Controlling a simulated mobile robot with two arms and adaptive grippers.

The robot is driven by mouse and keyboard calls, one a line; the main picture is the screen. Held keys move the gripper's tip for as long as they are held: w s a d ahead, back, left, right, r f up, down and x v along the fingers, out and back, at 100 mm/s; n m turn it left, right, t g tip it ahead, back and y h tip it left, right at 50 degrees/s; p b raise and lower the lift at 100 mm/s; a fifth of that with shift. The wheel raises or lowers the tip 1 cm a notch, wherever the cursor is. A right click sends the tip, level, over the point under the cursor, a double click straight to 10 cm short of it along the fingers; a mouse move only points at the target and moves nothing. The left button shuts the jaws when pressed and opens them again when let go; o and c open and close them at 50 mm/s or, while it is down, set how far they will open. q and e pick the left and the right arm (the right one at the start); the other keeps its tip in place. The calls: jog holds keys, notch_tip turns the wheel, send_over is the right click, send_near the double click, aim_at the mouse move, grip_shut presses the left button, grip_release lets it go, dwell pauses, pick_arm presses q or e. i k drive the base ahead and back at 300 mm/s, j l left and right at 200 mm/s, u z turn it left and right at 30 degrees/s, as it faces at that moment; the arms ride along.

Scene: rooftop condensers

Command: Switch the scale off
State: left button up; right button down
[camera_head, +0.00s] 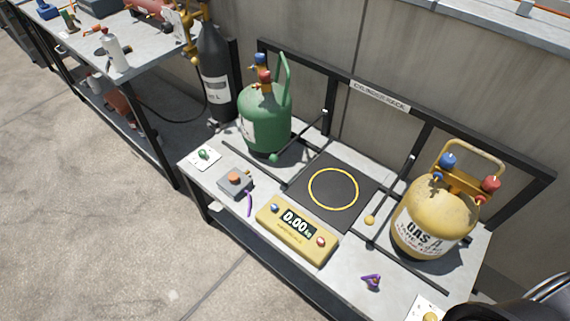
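The scale's yellow readout box (283,239) lies near the front edge of the grey bench. Its lit display (297,224) reads 0.00 kg. A blue button (274,208) sits at the display's left and a red button (321,241) at its right. The scale's black platform (313,208) with a yellow ring lies behind the box, and nothing stands on it. Neither of my grippers shows. Dark and silvery curved parts at the lower right corner may be mine; I cannot tell whether they belong to a gripper.
A green cylinder (262,125) stands behind left of the platform, a yellow cylinder (428,222) at its right. A grey box with an orange button (235,181), a purple strip (249,203) and a purple clip (371,282) lie near the readout. A black rack rises behind.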

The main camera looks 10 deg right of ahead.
aim_at(321, 240)
jog(key=z, duration=0.75)
jog(key=k+l, duration=0.05)
jog(key=l, duration=0.05)
